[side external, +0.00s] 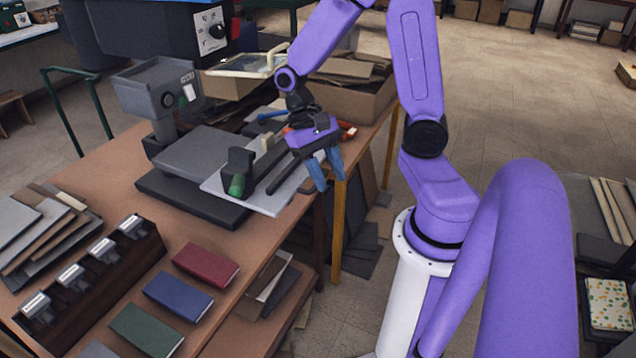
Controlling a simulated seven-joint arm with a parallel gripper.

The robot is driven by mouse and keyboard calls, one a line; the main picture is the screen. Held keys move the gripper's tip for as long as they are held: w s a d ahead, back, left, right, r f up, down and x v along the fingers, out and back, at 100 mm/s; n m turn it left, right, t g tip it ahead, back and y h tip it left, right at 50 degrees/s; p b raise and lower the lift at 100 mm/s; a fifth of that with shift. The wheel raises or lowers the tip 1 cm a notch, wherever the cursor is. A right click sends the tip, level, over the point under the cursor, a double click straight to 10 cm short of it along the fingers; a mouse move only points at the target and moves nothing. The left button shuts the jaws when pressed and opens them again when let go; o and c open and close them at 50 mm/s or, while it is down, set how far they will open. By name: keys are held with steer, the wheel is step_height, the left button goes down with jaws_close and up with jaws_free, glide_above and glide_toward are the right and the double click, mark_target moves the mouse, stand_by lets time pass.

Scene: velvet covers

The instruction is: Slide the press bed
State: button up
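The press (165,95) stands on the wooden table, with a dark base and a grey block. A light grey flat plate, which looks like the press bed (262,203), sticks out to the right of it, towards the table edge. On the plate stand a black block with a green cylinder (237,185) and a slanted black bar (284,175). My gripper (331,181) has blue fingers pointing down, just right of the plate's far right end. The fingers look apart, with nothing between them. I cannot tell how high they are above the plate's level.
Red (206,265), blue (178,297) and green (147,330) covers lie along the table's front. A dark rack (95,290) with several metal-topped pieces stands left of them. A cardboard box (345,98) and orange-handled tool (348,131) are behind my gripper.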

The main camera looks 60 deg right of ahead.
steer(key=s+d+f+n+t+y, duration=0.1)
steer(key=d+f+n+t+y, duration=0.25)
steer(key=d+n+t, duration=0.4)
steer(key=s+d+f+n+t+y, duration=0.2)
steer(key=d+f+n+t+y, duration=0.15)
steer(key=d+n, duration=0.75)
steer(key=s+d+f+n+t+y, duration=0.1)
steer(key=d+f+n+t+y, duration=0.35)
steer(key=n, duration=0.85)
steer(key=shift+t+h, duration=0.65)
steer(key=x, duration=1.6)
steer(key=shift+w+d+f, duration=0.15)
steer(key=shift+w+f, duration=0.15)
steer(key=shift+w, duration=0.15)
